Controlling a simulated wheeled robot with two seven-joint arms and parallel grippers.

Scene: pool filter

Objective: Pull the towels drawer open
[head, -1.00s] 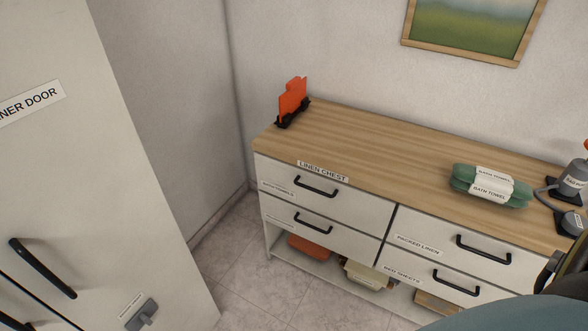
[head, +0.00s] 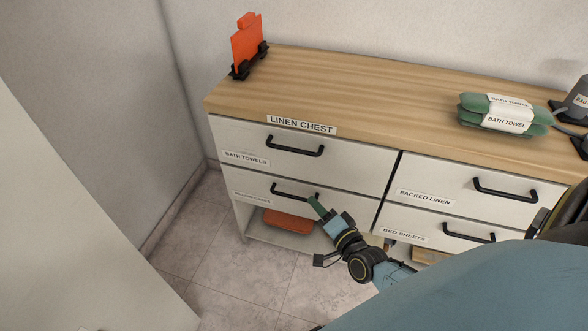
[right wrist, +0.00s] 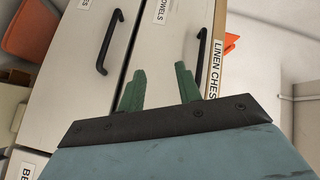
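The linen chest (head: 350,82) has a closed upper-left drawer (head: 350,163) labelled "BATH TOWELS". Its black bar handle (head: 295,149) is free of any gripper in the head view. The handle also shows in the right wrist view (right wrist: 201,50), close to the right-hand fingertip. My right gripper (head: 314,203) appears in front of the lower-left drawer, beside the right end of that drawer's handle (head: 293,193). In the right wrist view its two green fingers (right wrist: 162,80) are spread apart with nothing between them. Whether a finger touches a handle cannot be told. My left gripper is not in view.
An orange board (head: 247,44) in a black stand and green bath towels (head: 505,125) stand on the chest top. Right-hand drawers are closed. An orange folded item (head: 287,220) lies on the low shelf. Tiled floor is clear at the front left.

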